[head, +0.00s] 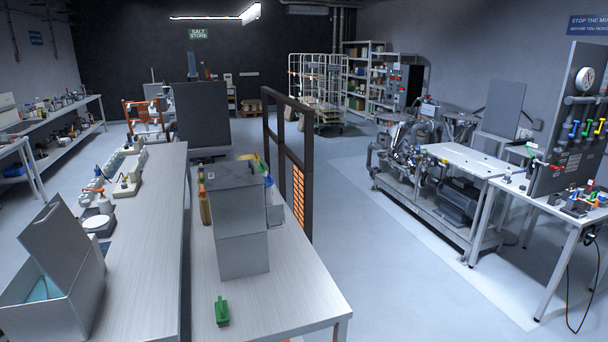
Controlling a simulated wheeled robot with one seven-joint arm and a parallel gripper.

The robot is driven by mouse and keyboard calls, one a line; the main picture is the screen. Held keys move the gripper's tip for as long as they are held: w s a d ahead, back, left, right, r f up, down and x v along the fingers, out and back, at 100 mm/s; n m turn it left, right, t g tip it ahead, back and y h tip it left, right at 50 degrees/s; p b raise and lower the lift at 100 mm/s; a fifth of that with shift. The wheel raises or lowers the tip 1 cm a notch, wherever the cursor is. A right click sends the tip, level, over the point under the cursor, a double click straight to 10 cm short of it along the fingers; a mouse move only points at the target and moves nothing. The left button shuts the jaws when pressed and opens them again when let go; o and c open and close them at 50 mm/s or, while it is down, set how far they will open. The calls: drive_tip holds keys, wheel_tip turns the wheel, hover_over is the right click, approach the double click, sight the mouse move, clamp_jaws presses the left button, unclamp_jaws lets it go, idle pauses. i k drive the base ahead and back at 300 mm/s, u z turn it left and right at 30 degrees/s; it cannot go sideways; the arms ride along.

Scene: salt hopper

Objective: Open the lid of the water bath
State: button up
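The water bath (75,312) is a grey metal box on the left bench at the lower left of the head view, partly cut off by the picture edge. Pale blue water (44,289) shows inside it. Its flat grey lid (56,243) is raised and tilted up above the box, so the bath stands open. My gripper is not in view, and no part of my arm shows near the lid.
A tall grey box (240,225) and a small green object (222,311) stand on the right bench (290,305). The left bench (150,225) holds small lab instruments. A dark frame (308,170) stands behind. Open floor (390,270) lies to the right, before the pump rig (450,190).

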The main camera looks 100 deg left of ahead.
sight(54, 238)
drive_tip(key=u, duration=5.2)
drive_tip(key=i, duration=1.2)
